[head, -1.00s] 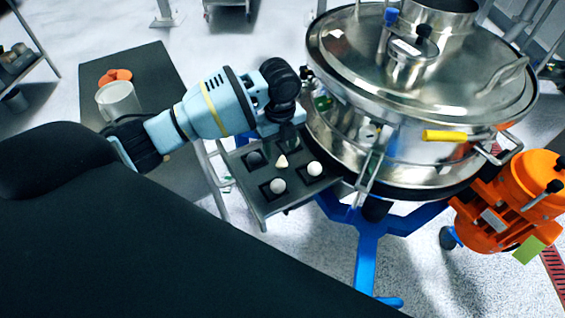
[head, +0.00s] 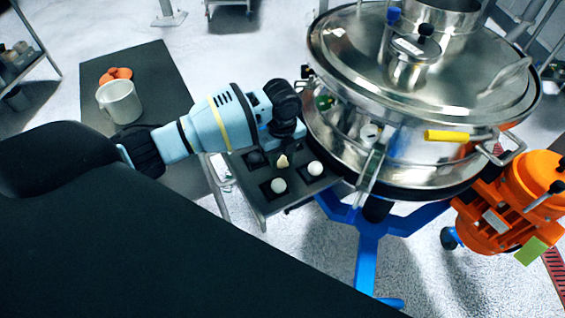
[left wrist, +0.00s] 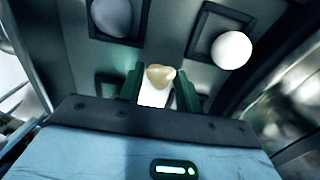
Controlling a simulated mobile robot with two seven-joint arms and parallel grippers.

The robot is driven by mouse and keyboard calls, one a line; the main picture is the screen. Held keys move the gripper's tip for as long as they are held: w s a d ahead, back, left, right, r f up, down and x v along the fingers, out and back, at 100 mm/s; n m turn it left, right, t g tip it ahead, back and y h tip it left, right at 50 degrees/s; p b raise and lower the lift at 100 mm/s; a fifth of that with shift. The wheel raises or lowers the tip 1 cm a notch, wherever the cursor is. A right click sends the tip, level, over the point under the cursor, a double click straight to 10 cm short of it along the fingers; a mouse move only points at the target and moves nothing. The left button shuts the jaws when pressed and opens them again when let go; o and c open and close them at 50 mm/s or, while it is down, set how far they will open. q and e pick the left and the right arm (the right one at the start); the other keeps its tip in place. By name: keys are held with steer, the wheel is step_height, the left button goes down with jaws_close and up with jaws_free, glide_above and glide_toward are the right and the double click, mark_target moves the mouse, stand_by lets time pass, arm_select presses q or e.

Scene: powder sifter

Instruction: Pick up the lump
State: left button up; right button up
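The lump (head: 283,161) is a small cream, rounded-triangular piece over the dark tray (head: 265,212) in the head view. In the left wrist view the lump (left wrist: 160,76) shows between the fingertips of my left gripper (left wrist: 160,88). The dark green fingers stand apart, with a narrow gap visible on each side of the lump. In the head view my left gripper (head: 284,146) points down at the tray, its fingers mostly hidden by the wrist. I cannot tell whether the lump touches the tray. My right gripper is out of view.
The steel sifter (head: 420,80) stands right beside the tray.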

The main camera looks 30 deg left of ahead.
mark_target(282, 160)
arm_select(q)
steer(key=c, duration=0.6)
step_height(282, 160, up, 10)
steer(key=shift+p, duration=0.3)
